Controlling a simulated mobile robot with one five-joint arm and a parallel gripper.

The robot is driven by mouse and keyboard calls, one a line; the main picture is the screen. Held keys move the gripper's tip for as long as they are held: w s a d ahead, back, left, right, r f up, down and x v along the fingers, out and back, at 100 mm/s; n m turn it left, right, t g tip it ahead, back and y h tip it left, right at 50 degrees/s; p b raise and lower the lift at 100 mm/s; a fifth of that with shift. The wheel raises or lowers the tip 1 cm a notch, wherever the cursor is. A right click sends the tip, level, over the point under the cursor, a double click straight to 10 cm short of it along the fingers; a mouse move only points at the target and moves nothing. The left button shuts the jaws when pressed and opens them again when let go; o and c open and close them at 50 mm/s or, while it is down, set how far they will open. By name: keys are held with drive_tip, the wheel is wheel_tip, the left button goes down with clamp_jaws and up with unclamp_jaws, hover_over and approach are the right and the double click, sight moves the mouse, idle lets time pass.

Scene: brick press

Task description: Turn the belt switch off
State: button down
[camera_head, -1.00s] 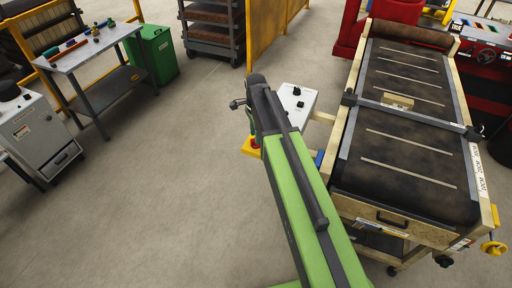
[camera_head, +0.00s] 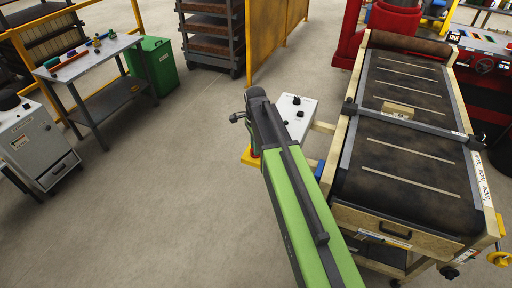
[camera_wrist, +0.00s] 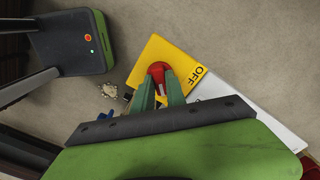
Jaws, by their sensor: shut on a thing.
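The belt switch shows in the wrist view as a red knob (camera_wrist: 157,68) on a yellow plate (camera_wrist: 193,72) marked OFF. My gripper (camera_wrist: 160,86) is shut on the red knob, with one green finger on each side of it. The fingers hide the knob's lower part, so I cannot tell which way it is turned. In the head view the yellow plate (camera_head: 248,158) shows at the left of my arm's end, beside the white control box (camera_head: 297,110). My arm hides the fingers there.
The belt conveyor (camera_head: 400,180) stands to the right of the control box, with a small carton (camera_head: 398,109) on it. A workbench (camera_head: 85,62) and a green bin (camera_head: 157,66) are at the left. Open floor lies left of my arm.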

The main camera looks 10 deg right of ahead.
drive_tip(key=shift+s, duration=0.1)
drive_tip(key=n, duration=0.4)
drive_tip(key=shift+n, duration=0.3)
drive_tip(key=n, duration=0.4)
drive_tip(key=shift+n, duration=0.3)
drive_tip(key=n, duration=0.4)
drive_tip(key=shift+n, duration=2.4)
drive_tip(key=c, duration=1.4)
unclamp_jaws()
drive_tip(key=shift+o, duration=0.2)
